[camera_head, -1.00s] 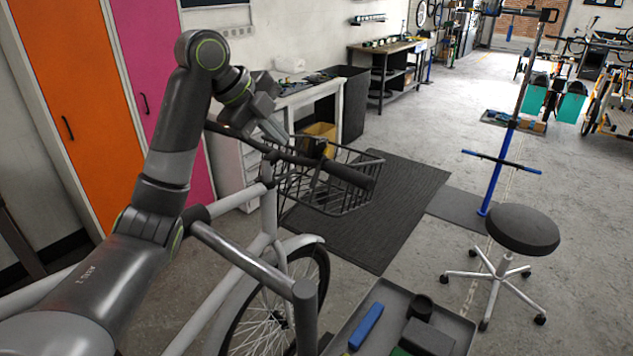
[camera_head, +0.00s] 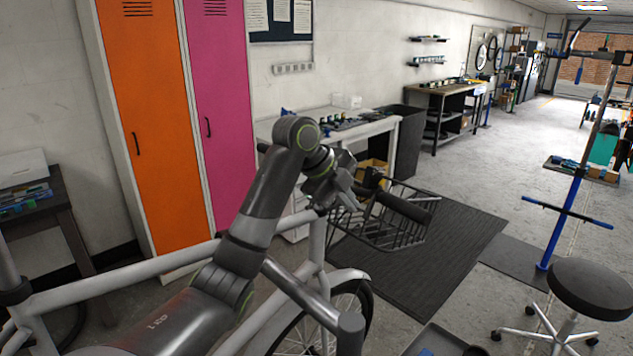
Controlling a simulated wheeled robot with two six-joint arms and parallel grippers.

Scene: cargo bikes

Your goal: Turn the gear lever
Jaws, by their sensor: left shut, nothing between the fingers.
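The grey cargo bike (camera_head: 318,240) stands in front of me with its handlebar running across the picture. A black handlebar grip (camera_head: 405,207) points to the right. A small dark fitting (camera_head: 372,178) sits at the inner end of this grip; I cannot tell whether it is the gear lever. My left gripper (camera_head: 352,198) is shut and empty, just left of that fitting at the handlebar. Whether its fingers touch anything is not clear. The gear lever cannot be made out surely. My right gripper is not in view.
A black wire basket (camera_head: 385,235) hangs in front of the handlebar. Behind stand a white workbench (camera_head: 330,130), an orange locker (camera_head: 150,110) and a pink locker (camera_head: 222,110). A stool (camera_head: 592,288) and a blue repair stand (camera_head: 562,220) are at right. A dark mat (camera_head: 440,270) covers open floor.

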